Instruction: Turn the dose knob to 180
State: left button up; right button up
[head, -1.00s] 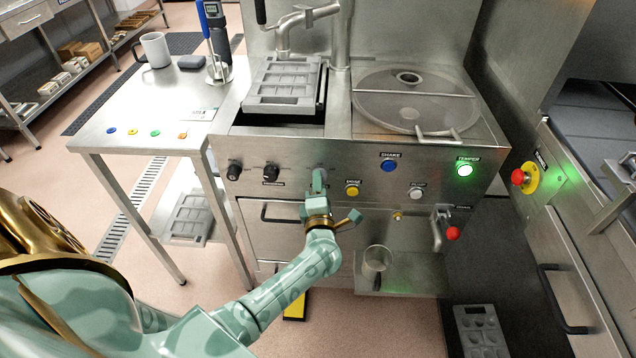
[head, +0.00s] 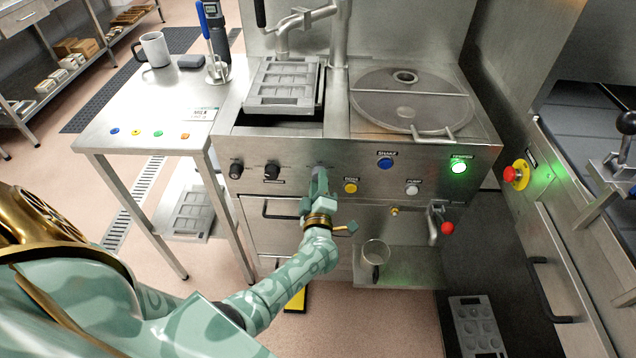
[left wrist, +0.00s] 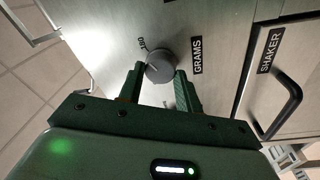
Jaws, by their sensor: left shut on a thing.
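In the head view the left gripper (head: 317,178) is at the panel front and mostly hides the knob. The pointer's exact setting cannot be read. My right gripper is in neither view.
Two black knobs (head: 272,170) sit left of the gripper. A yellow DOSE button (head: 350,187), a blue SHAKE button (head: 385,163) and a lit green TEMPER button (head: 458,166) are to its right.

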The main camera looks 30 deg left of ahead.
pick_arm(q)
jog(key=shift+f, duration=0.1)
dwell(0.3)
jog(key=o, duration=1)
jog(key=shift+s, duration=0.1)
